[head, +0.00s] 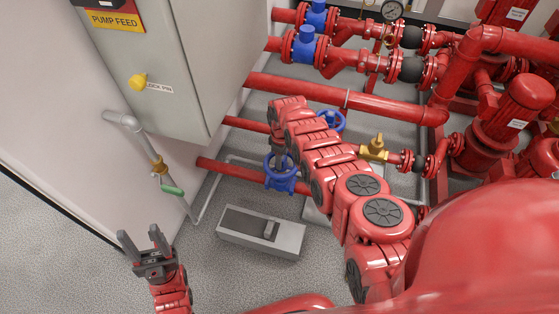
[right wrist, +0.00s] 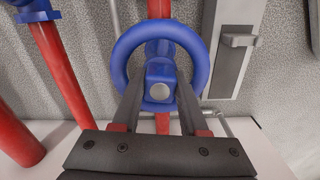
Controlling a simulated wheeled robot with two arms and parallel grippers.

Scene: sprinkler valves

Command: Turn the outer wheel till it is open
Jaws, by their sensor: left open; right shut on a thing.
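The outer wheel (head: 281,172) is a blue handwheel on the lowest, nearest red pipe in the head view. The right wrist view shows the blue wheel (right wrist: 118,62) close up, with its rim around a squarish blue hub. My right gripper (right wrist: 160,100) is shut on this wheel, one finger on each side of the hub, crossing the lower rim. In the head view my right arm hides most of that gripper. My left gripper (head: 140,240) is open and empty at the lower left, away from the valves. I cannot tell how far the wheel is turned.
A second blue wheel (head: 332,120) stands behind my right arm. A grey box (head: 262,236) lies on the floor near the outer wheel. A control cabinet (head: 190,60) and a wall pipe with a green handle (head: 172,190) are left. Red pumps (head: 508,115) stand right.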

